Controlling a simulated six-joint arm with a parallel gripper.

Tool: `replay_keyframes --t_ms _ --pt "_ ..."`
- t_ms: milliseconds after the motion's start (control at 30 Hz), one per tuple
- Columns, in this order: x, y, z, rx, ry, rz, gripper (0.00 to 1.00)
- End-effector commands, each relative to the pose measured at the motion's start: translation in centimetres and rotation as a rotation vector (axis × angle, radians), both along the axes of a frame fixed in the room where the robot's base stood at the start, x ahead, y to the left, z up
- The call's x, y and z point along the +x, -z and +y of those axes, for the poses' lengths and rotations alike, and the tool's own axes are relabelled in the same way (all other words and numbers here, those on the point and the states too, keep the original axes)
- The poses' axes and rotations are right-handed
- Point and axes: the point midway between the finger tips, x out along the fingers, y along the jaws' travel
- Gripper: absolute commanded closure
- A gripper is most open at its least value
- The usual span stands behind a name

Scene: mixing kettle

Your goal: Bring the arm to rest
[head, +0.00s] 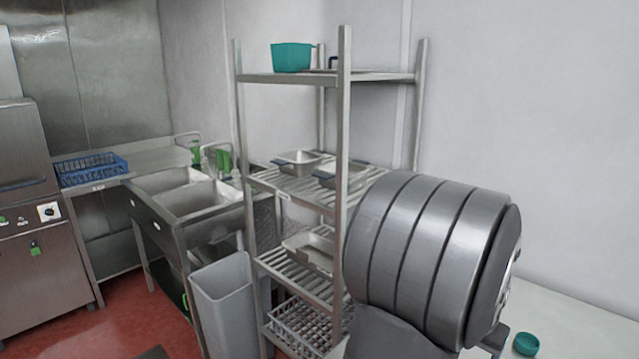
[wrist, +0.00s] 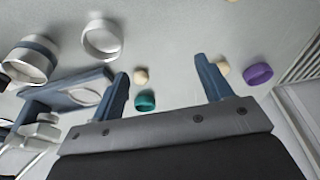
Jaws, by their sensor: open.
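My gripper (wrist: 161,66) shows in the wrist view with its two blue-grey fingers spread wide apart, holding nothing. Beyond it lies a light grey work surface (wrist: 190,25). A teal cup (wrist: 145,101) and a small beige item (wrist: 140,76) appear between the fingers, apart from them. In the head view a large ribbed grey part of my own arm fills the lower right. My gripper is not visible there. A teal cup (head: 526,344) sits on the white surface (head: 590,325) beside my arm.
In the wrist view, a purple cup (wrist: 257,74) lies to the right, and a metal ring (wrist: 101,39) and a banded container (wrist: 29,60) to the left. In the head view, a metal shelf rack (head: 345,130) stands behind my arm, with a grey bin (head: 222,300) and sink (head: 195,190) to the left.

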Motion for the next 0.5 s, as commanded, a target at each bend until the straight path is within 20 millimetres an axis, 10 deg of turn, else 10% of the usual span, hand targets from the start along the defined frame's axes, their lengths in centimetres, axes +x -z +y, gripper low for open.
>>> replay_keyframes --t_ms 500 --pt "7.2 1.5 7.4 -0.001 -0.164 -0.001 0.28"
